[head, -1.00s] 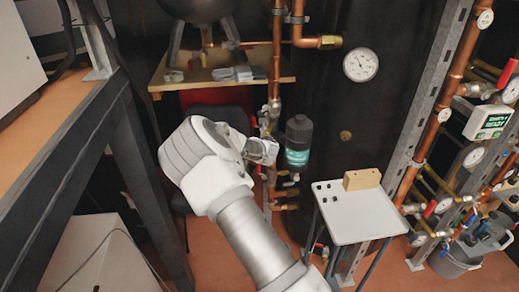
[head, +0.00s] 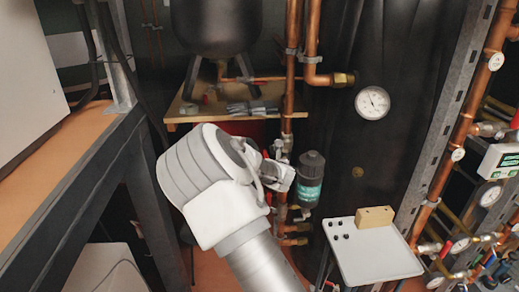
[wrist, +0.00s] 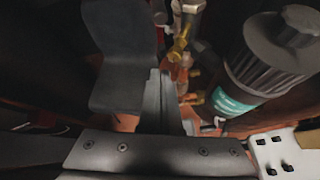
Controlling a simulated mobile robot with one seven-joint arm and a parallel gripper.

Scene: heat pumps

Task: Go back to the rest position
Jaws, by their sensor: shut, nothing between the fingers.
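My gripper (head: 284,176) shows small at the end of my white arm in the middle of the head view. It is shut and empty. In the head view it appears just left of a black filter canister with a teal label (head: 310,180); I cannot tell the gap in depth. In the wrist view the shut grey fingers (wrist: 157,100) point away from the camera, with the canister (wrist: 262,75) to their right. Part of the gripper is hidden behind my wrist in the head view.
A white tray (head: 380,262) with a wooden block (head: 374,217) stands at the lower right. Copper pipes (head: 290,75) run up behind my gripper. A dark steel-framed bench (head: 80,150) is on the left. A wooden shelf (head: 185,112) is at the back. A pressure gauge (head: 372,102) sits on the dark tank.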

